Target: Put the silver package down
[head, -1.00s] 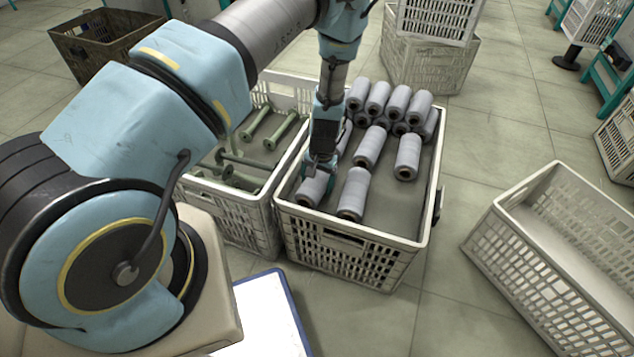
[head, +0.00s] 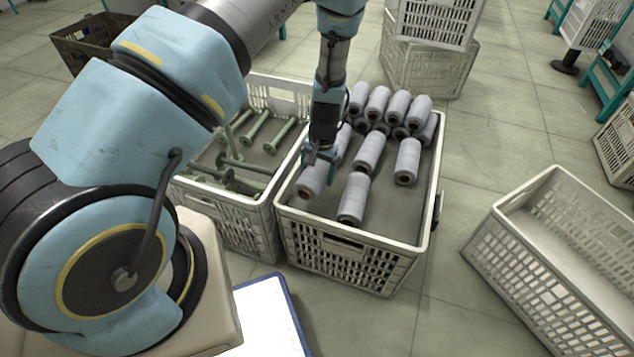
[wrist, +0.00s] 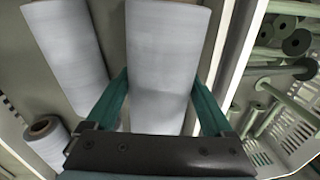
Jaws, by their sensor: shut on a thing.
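The silver package is a silver-grey wound bobbin (head: 312,181), at the front left inside the right-hand white crate (head: 345,255). My gripper (head: 321,157) is shut on it from above, with a teal finger on each side. In the wrist view the held bobbin (wrist: 165,60) fills the space between the fingers. It lies roughly along the crate's left wall. I cannot tell whether its underside touches the crate floor. My fingers hide part of it.
Other silver bobbins lie in the same crate, the nearest loose one (head: 354,198) just right of the held one, with several stacked at the back (head: 392,103). The left crate (head: 240,215) holds green empty spools. The front-right crate floor is bare. An empty crate (head: 560,245) stands to the right.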

